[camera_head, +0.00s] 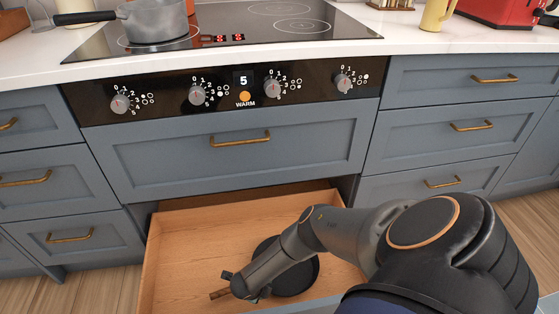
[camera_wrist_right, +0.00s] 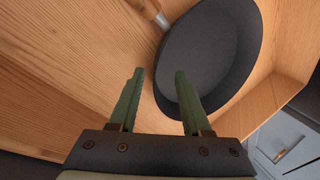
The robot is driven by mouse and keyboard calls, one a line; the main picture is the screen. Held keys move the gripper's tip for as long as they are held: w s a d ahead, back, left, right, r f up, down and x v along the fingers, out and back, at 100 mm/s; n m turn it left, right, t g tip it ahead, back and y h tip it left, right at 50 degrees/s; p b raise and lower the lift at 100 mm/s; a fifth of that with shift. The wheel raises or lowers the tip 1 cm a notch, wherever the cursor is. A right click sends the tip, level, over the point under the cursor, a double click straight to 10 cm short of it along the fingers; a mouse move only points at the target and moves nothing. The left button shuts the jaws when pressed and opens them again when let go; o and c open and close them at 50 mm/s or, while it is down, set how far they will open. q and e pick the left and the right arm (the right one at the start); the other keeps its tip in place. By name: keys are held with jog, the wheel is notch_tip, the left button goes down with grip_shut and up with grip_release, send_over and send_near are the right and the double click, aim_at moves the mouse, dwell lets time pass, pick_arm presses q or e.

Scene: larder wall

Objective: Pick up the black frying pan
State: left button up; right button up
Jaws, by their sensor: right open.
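The black frying pan (camera_head: 297,277) lies in the open wooden drawer (camera_head: 185,250), partly hidden behind my right arm in the head view. Its wooden handle (camera_head: 219,294) points left. In the right wrist view the dark pan (camera_wrist_right: 212,50) fills the upper right, with the handle (camera_wrist_right: 150,10) at the top. My right gripper (camera_wrist_right: 159,74) is open and empty, its green fingers pointing down into the drawer. In the picture, the pan's rim shows between the fingertips; I cannot tell the height gap. My left gripper is not in view.
Closed blue-grey drawers with brass handles (camera_head: 240,140) surround the open one. A grey saucepan (camera_head: 155,20) stands on the black hob (camera_head: 270,35). A yellow jug (camera_head: 437,14) and a red appliance (camera_head: 500,10) stand on the white counter. The drawer's left part is bare.

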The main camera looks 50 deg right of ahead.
jog(key=b+x, duration=0.1)
jog(key=x, duration=0.2)
jog(key=shift+f, duration=0.2)
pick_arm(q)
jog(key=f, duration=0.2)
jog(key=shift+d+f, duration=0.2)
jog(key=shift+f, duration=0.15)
pick_arm(e)
grip_shut()
jog(key=shift+d+r, duration=0.1)
dwell(0.6)
